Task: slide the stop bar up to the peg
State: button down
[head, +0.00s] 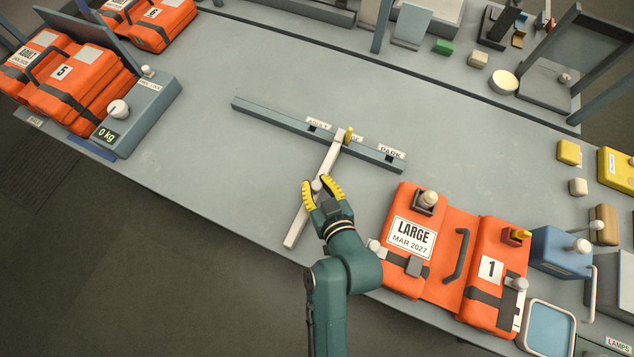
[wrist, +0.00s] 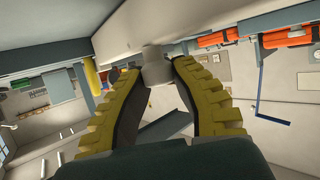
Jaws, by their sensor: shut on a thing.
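The stop bar (head: 301,226) is a long cream bar lying across the slim blue-grey rail (head: 262,113). My gripper (head: 321,184) is shut on the round pale knob (wrist: 156,70) on the bar. In the wrist view the knob sits between both yellow ribbed fingertips (wrist: 157,72), under the pale bar (wrist: 150,27). The yellow peg (head: 348,135) stands upright at the rail, just right of the bar's far end. Whether bar and peg touch I cannot tell. The label beside the peg is partly hidden; other rail labels lie left and right of it.
An orange case marked LARGE (head: 411,235) and another marked 1 (head: 489,270) lie right of my arm. A grey scale box (head: 140,112) and orange cases (head: 77,88) stand at the left. The table between scale and rail is clear.

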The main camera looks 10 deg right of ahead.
jog(key=shift+f, duration=0.2)
jog(key=c, duration=0.8)
grip_release()
jog(key=shift+r, duration=0.15)
jog(key=v, duration=1.2)
jog(key=shift+w+a, duration=0.1)
